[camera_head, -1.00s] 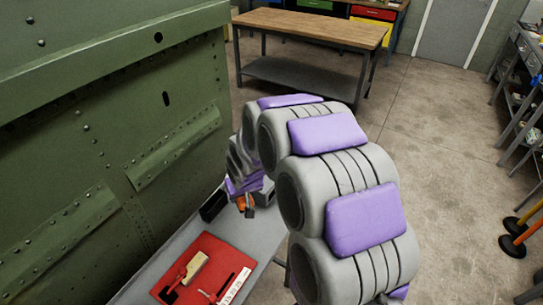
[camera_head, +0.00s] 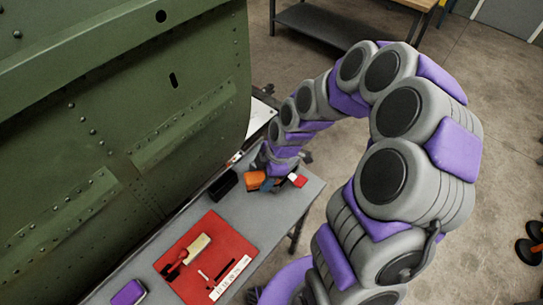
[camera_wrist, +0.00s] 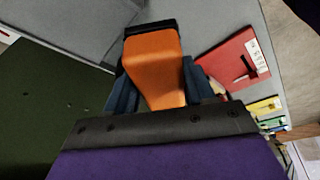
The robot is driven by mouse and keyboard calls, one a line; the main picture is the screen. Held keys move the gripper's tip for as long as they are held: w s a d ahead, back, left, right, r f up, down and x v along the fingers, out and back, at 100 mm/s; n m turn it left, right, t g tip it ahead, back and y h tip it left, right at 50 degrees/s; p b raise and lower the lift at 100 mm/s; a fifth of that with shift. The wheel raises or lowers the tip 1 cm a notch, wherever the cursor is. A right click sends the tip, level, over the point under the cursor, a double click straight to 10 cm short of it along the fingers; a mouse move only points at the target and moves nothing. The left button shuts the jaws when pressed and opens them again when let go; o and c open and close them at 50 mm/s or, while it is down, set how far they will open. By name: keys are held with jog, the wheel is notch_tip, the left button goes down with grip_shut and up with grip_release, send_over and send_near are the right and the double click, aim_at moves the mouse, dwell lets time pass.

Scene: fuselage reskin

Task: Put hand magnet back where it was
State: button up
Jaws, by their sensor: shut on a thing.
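My gripper (camera_head: 265,184) is over the far part of the grey bench in the head view. It is shut on an orange piece with a dark end, which I take as the hand magnet (camera_head: 255,179). In the wrist view the orange magnet (camera_wrist: 153,65) lies between the blue fingers of my gripper (camera_wrist: 157,85), dark end away from the wrist. In the head view it is just right of an open black box (camera_head: 223,184), apart from it. I cannot tell whether the magnet touches the bench top.
A red mat (camera_head: 222,238) with a pale-handled tool (camera_head: 188,252), smaller tools and a white label lies nearer on the bench (camera_head: 262,213). A small red and white item (camera_head: 298,180) is right of my gripper. The green riveted fuselage panel (camera_head: 110,120) rises close on the left.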

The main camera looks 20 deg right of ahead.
jog(key=s+r+n+g+p, duration=0.2)
jog(key=s+n, duration=0.2)
jog(key=n, duration=0.3)
jog(key=shift+h, duration=0.4)
jog(key=w, duration=0.3)
jog(key=w+d+f+b, duration=0.1)
jog(key=w, duration=0.1)
jog(key=w+d, duration=0.1)
jog(key=w, duration=0.1)
jog(key=w+d, duration=0.4)
jog(key=shift+w+f+b, duration=0.3)
jog(key=shift+w+f, duration=0.05)
jog(key=shift+w, duration=0.05)
jog(key=shift+w+d, duration=0.1)
jog(key=shift+w, duration=0.25)
jog(key=shift+w+a, duration=0.25)
jog(key=shift+w, duration=0.25)
jog(key=f, duration=0.3)
jog(key=shift+d+f+b, duration=0.15)
jog(key=shift+d+b, duration=0.1)
jog(key=shift+b, duration=0.15)
jog(key=shift+d+f, duration=0.15)
jog(key=shift+f, duration=0.1)
jog(key=shift+d+r, duration=0.1)
